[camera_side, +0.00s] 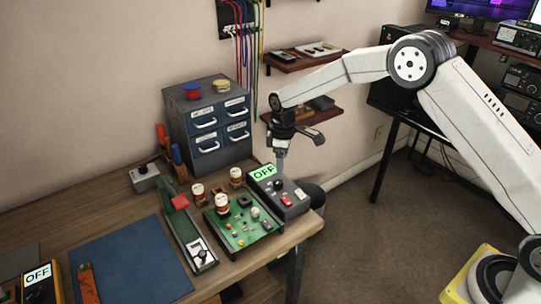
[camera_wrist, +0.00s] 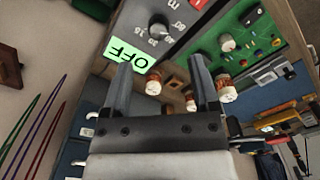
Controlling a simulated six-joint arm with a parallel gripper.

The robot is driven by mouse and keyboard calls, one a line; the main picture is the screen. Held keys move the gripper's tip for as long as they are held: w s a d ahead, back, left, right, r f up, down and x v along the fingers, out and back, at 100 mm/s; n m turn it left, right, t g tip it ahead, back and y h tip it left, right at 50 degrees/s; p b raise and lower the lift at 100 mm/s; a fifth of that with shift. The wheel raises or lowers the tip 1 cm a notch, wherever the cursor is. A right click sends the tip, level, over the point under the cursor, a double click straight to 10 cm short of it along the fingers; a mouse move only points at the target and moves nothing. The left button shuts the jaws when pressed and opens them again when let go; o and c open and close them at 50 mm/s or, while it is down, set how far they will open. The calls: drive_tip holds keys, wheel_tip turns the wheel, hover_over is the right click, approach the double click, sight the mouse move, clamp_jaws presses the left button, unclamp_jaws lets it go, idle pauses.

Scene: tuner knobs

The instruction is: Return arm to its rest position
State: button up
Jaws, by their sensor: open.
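My gripper (camera_side: 298,146) is open and empty, raised above the back right of the bench. In the wrist view its two fingers (camera_wrist: 160,70) stand apart with nothing held between them. Below it in the side view is a dark control box (camera_side: 288,205) with a green OFF display, a black knob and a red switch. The box also shows in the wrist view (camera_wrist: 190,28), beyond the fingers, with its display reading OFF. A green circuit board (camera_side: 236,238) with copper-and-white cylinders and small coloured parts lies left of the box.
A blue drawer cabinet (camera_side: 207,125) stands behind the board. Wall shelves (camera_side: 305,60) and hanging cables (camera_side: 243,50) are close behind the gripper.

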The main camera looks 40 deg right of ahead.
drive_tip(key=s+d+r+m, duration=0.1)
drive_tip(key=s+r+m, duration=0.1)
drive_tip(key=s, duration=0.7)
drive_tip(key=s+d+r+m+t, duration=0.1)
drive_tip(key=s+m, duration=0.3)
drive_tip(key=s, duration=0.5)
drive_tip(key=s+d+r+m+t, duration=0.1)
drive_tip(key=s+d+r+m, duration=0.1)
drive_tip(key=s, duration=0.8)
drive_tip(key=shift+d+r+m, duration=0.35)
drive_tip(key=shift+r+m, duration=0.05)
drive_tip(key=shift+r, duration=0.3)
